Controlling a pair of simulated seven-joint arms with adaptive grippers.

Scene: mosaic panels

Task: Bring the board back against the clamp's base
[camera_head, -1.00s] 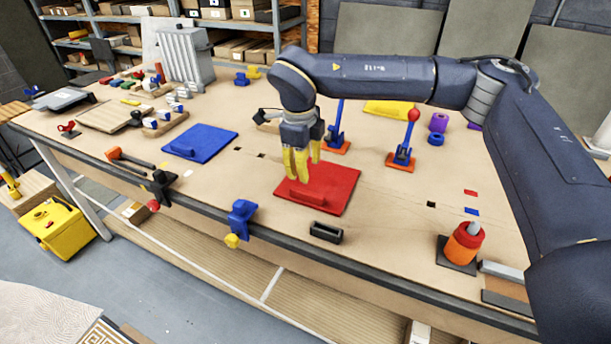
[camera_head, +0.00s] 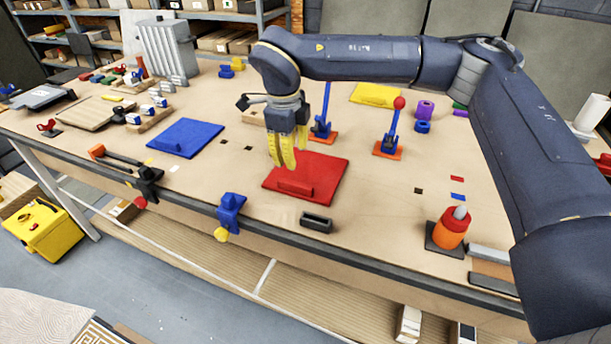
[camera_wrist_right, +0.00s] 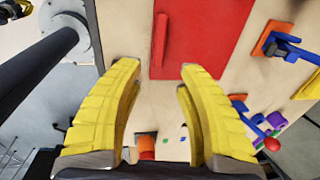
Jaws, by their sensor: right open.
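A flat red board (camera_head: 322,172) with a raised red bar (camera_head: 296,189) near its front edge lies on the workbench. The board also shows in the right wrist view (camera_wrist_right: 205,42). A blue toggle clamp on an orange base (camera_head: 329,138) stands behind the board; its base also shows in the wrist view (camera_wrist_right: 270,39). A strip of bare bench separates board and base. A second similar clamp with a red knob (camera_head: 388,149) stands to the right. My right gripper (camera_head: 283,164), with yellow fingers, is open and empty above the board's left part. My left gripper is out of view.
A blue board (camera_head: 186,138) lies to the left. A dark open holder (camera_head: 317,223) and a blue edge clamp (camera_head: 230,211) are at the front. An orange bottle (camera_head: 450,230) stands at the right. Bare bench surrounds the red board.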

